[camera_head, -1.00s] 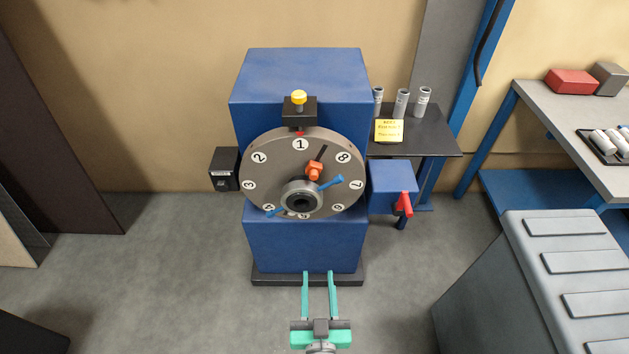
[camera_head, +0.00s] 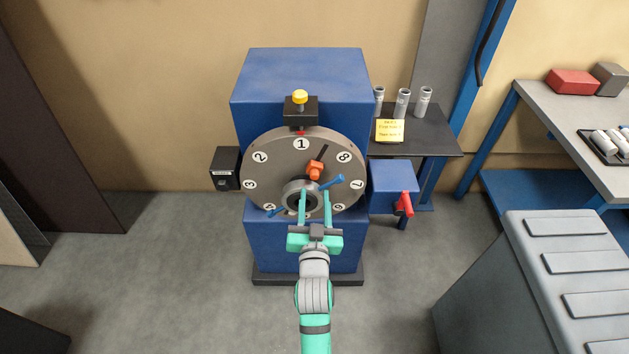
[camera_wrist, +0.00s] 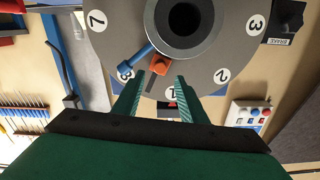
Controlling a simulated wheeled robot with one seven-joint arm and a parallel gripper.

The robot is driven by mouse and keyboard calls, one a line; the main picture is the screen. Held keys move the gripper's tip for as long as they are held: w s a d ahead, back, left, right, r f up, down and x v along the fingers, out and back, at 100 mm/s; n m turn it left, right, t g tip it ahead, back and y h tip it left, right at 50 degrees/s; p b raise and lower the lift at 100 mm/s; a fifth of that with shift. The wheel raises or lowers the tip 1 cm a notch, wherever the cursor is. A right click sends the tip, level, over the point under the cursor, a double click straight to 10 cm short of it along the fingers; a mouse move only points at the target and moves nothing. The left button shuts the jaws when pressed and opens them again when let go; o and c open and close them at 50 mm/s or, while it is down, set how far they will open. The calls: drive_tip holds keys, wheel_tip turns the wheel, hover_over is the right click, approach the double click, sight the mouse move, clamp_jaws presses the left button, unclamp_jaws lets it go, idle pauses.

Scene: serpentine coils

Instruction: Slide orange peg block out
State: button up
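The orange peg block (camera_head: 316,168) sits at a dark slot on the grey numbered disc (camera_head: 272,170), above and right of the round hub and between the 1 and 8 marks. In the wrist view, which is upside down, the peg block (camera_wrist: 161,63) shows just beyond my fingertips, roughly in line with the gap. My gripper (camera_head: 315,193) is open and empty, its teal fingers pointing at the disc. In the head view its tips overlap the hub area, just below the block. My open gripper also shows in the wrist view (camera_wrist: 161,80). Contact with the disc cannot be told.
A yellow-knobbed black latch (camera_head: 300,107) tops the disc. A blue side box (camera_head: 392,187) with a red lever (camera_head: 404,204) is at right. Grey floor in front is clear.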

sight(315, 177)
drive_tip(key=w, duration=0.6)
drive_tip(key=shift+w, duration=0.4)
clamp_jaws()
